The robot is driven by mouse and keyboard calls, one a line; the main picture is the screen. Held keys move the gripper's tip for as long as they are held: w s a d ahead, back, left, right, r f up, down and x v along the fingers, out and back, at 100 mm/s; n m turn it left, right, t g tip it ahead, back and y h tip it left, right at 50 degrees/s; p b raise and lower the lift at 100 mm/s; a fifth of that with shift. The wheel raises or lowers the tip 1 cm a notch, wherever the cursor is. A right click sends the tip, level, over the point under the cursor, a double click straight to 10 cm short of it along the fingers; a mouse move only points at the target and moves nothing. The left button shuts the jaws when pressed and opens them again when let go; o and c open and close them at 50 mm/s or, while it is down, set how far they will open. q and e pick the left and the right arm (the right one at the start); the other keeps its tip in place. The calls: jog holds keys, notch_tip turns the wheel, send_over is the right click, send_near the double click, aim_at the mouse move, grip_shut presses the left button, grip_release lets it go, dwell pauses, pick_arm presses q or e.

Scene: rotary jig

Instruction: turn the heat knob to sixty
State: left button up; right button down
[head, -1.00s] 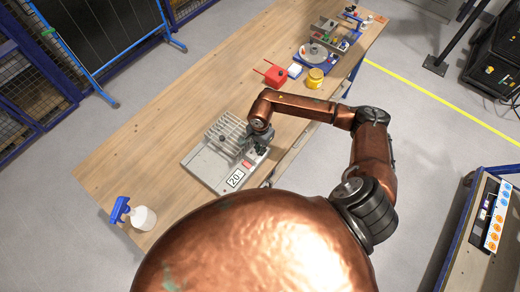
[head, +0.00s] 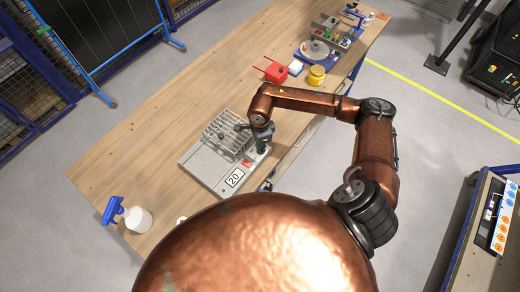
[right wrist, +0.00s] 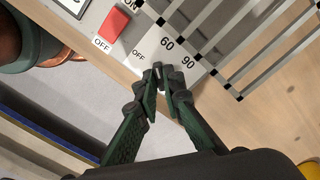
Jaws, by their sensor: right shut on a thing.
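The grey heater unit (head: 203,174) with a wire rack (head: 222,140) sits at the table's near edge; a white plate on it reads 20. In the right wrist view the unit's panel carries printed OFF, 60 (right wrist: 166,43) and 90 (right wrist: 188,62) marks around the knob's place. My right gripper (right wrist: 160,75) is there, its fingertips close together and shut on the knob, which they mostly hide. Where the knob points cannot be told. In the head view my right gripper (head: 263,146) is at the unit's right edge. My left gripper is out of view.
A red rocker switch (right wrist: 114,25) marked OFF is beside the knob. A red box (head: 276,72) and yellow jar (head: 317,76) stand farther back. The table's left side is clear.

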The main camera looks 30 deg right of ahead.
jog(key=m+b, duration=0.2)
jog(key=m, duration=0.3)
dwell(0.5)
jog(key=c, duration=2.1)
grip_release()
jog(key=shift+r, duration=0.15)
notch_tip(320, 180, up, 12)
jog(key=shift+f, duration=0.1)
